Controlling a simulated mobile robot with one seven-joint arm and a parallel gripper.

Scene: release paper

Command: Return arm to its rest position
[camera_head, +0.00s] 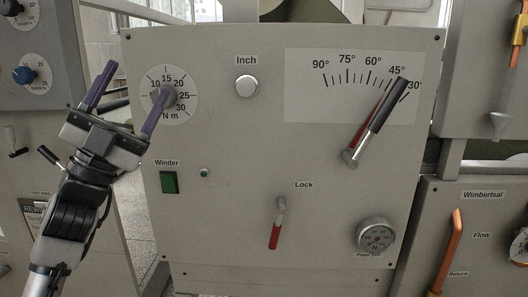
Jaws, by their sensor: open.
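My gripper (125,98) is at the left of the view, raised, with its two purple-grey fingers spread apart and nothing between them. Its right finger overlaps the edge of the N m dial (180,96) in the picture; I cannot tell whether it touches. My arm comes up from the lower left corner. The grey control panel (230,220) fills the middle of the view, to the right of my gripper.
Another panel (45,105) is behind my gripper.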

